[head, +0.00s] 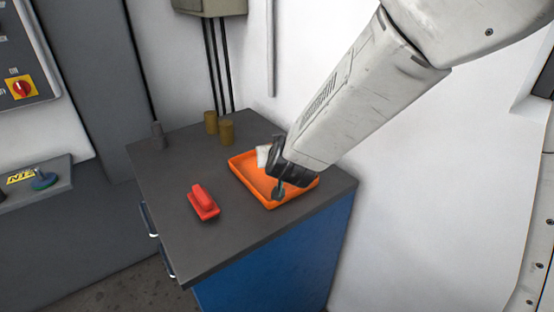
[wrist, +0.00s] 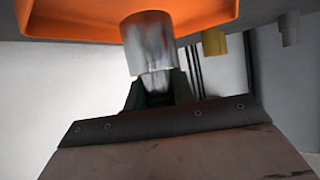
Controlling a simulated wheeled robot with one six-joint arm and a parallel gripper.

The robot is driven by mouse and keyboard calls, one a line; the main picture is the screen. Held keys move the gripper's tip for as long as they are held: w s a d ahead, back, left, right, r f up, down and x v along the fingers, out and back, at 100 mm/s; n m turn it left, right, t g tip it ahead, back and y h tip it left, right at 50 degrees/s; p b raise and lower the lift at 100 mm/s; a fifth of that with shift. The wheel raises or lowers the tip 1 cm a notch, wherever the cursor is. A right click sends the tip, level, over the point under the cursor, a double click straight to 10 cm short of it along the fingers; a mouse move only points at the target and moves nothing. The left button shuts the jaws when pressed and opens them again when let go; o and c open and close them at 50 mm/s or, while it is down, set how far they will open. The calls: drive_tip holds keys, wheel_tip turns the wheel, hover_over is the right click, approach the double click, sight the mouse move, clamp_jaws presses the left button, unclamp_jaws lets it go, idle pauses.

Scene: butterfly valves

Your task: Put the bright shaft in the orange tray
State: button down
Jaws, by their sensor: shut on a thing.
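The orange tray (head: 249,188) sits on the dark top of a blue cabinet, and part of it also shows at the top of the wrist view (wrist: 70,22). My gripper (head: 278,186) is at the tray, overlapping its near right part in the head view. In the wrist view the bright shaft (wrist: 148,45), a silvery cylinder, sits between the dark green fingers (wrist: 158,92), which are shut on it. A pale piece beside my gripper in the head view looks like this shaft (head: 263,155). Whether the shaft touches the tray floor cannot be told.
Two brass cylinders (head: 227,132) stand behind the tray, and a grey cylinder (head: 157,135) stands at the back left. A red block-like part (head: 203,202) lies left of the tray. The cabinet top (head: 235,240) is clear in front. A white wall is behind.

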drive_tip(key=shift+w, duration=0.6)
drive_tip(key=shift+w+f, duration=0.2)
drive_tip(key=shift+f, duration=1.6)
drive_tip(key=c, duration=1.2)
unclamp_jaws()
drive_tip(key=shift+d+f, duration=0.1)
drive_tip(key=shift+f, duration=0.05)
drive_tip(key=v, duration=1.2)
